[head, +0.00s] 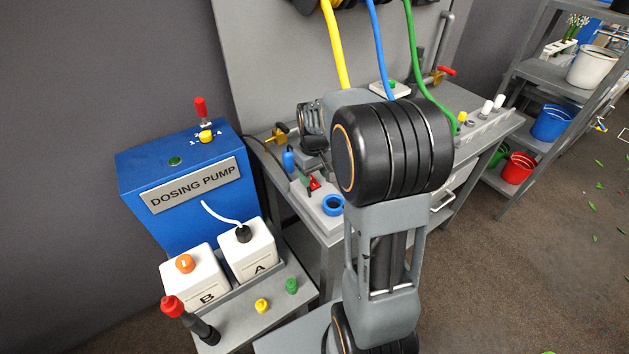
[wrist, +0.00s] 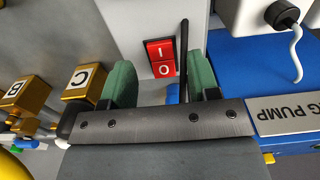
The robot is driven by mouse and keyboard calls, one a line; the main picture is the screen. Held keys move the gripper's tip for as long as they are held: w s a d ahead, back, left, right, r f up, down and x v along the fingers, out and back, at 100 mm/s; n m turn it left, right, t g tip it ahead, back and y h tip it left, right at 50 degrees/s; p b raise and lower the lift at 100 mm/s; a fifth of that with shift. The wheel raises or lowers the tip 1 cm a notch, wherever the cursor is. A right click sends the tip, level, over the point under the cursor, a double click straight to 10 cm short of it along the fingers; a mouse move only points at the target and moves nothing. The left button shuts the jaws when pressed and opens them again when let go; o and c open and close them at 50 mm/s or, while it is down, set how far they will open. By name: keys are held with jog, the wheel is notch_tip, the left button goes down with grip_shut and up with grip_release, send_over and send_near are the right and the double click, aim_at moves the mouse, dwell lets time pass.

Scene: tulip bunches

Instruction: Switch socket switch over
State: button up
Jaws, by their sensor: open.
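The socket switch (wrist: 161,57) is a red rocker marked I and O on a pale grey housing (wrist: 143,22), upper middle of the wrist view. My gripper (wrist: 162,78) is open, with one green-padded finger on each side of the switch in the picture and nothing between them held. I cannot tell whether a finger touches the switch, or which side of the rocker is pressed in. In the head view the red switch (head: 315,184) shows small on the workbench, partly behind my arm, with a green fingertip beside it.
A black cable (wrist: 184,45) runs close beside the switch, near the right finger. Brass blocks marked B and C (wrist: 84,80) stand at left in the wrist view. The blue dosing pump (head: 190,185) and white canisters A (head: 247,252) and B (head: 194,276) stand left of the bench.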

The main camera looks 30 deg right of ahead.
jog(key=shift+f, duration=1.3)
jog(key=shift+c, duration=0.3)
jog(key=c, duration=0.9)
jog(key=shift+o, duration=0.2)
jog(key=r+g+p, duration=0.1)
jog(key=p, duration=0.2)
jog(key=shift+w, duration=0.2)
jog(key=g+p, duration=0.2)
jog(key=shift+w+a+p, duration=0.1)
jog(key=shift+w+p, duration=0.15)
jog(key=shift+p, duration=0.15)
jog(key=shift+w+f+g+h+p, duration=0.2)
jog(key=shift+f+g+h+p, duration=0.1)
jog(key=shift+g+p, duration=0.4)
